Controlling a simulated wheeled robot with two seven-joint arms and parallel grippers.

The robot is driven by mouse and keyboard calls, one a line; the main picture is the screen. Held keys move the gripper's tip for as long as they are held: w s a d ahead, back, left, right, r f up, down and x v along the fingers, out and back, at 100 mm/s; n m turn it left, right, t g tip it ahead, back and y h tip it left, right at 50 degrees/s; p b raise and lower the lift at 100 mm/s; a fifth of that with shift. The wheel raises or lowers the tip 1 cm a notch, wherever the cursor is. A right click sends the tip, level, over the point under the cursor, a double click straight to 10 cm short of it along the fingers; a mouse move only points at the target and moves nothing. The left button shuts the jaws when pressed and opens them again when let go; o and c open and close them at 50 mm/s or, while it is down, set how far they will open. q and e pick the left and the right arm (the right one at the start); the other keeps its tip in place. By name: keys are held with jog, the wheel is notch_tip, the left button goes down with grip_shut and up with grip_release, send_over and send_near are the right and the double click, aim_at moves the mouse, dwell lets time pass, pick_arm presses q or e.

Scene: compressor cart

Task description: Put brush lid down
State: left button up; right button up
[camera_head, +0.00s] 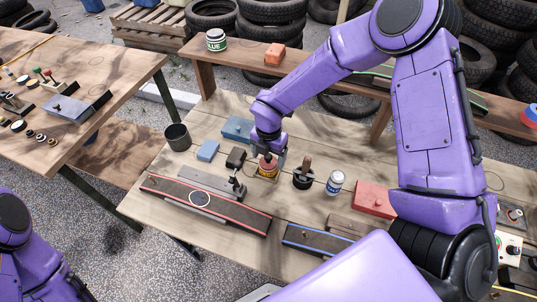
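My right gripper (268,156) points down over a small orange-yellow can (268,170) on the wooden workbench (225,225). Its dark fingers are at the can's top and hide it. I cannot tell whether they are closed on a lid there, and no brush shows clearly. A black round piece with a brown upright handle (304,175) stands just right of the can. My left arm shows at the bottom left, but its gripper is out of view.
A white-and-blue can (335,183) and a red box (374,199) stand to the right. A dark cup (178,137), blue blocks (208,150) and a black tool (236,158) are to the left. A long red-edged strip (205,204) lies in front. A glue can (216,40) stands on the rear shelf.

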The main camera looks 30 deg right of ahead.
jog(key=shift+r, duration=0.35)
notch_tip(320, 180, up, 12)
jog(key=b, duration=0.2)
jog(key=shift+f, duration=0.15)
